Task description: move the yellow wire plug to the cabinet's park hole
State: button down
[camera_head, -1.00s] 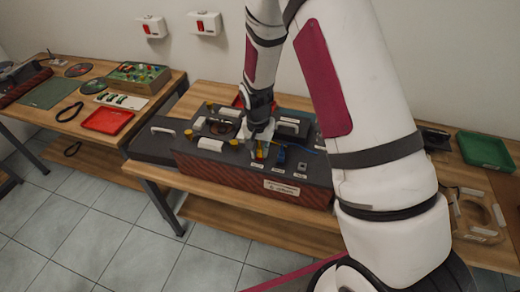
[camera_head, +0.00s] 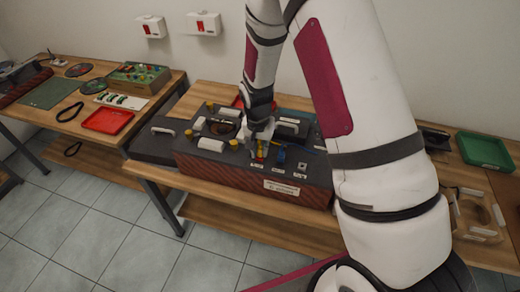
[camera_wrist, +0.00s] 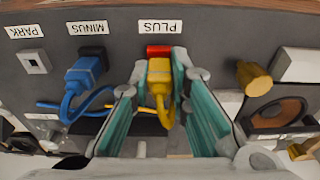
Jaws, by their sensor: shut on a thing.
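The yellow wire plug (camera_wrist: 159,78) is at the red socket (camera_wrist: 158,51) labelled PLUS in the wrist view, with its yellow wire bending below it. I cannot tell how deep it sits. My gripper (camera_wrist: 160,88) is shut on the yellow plug, one finger on each side. In the head view my gripper (camera_head: 263,140) is over the front part of the cabinet (camera_head: 225,176), and the plug is mostly hidden. The park hole (camera_wrist: 34,62) is a pale square with a dark, empty opening under the PARK label, at the left of the wrist view.
The blue plug (camera_wrist: 85,76) with its blue wire stands at MINUS, between the yellow plug and the park hole. A yellow knob (camera_wrist: 253,78) is on the other side. Red (camera_head: 107,120) and green (camera_head: 485,150) trays lie on the side tables.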

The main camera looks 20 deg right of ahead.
aim_at(260, 148)
jog(key=shift+r, duration=0.45)
dwell(0.4)
jog(key=shift+r+p, duration=0.55)
jog(key=shift+r, duration=1.1)
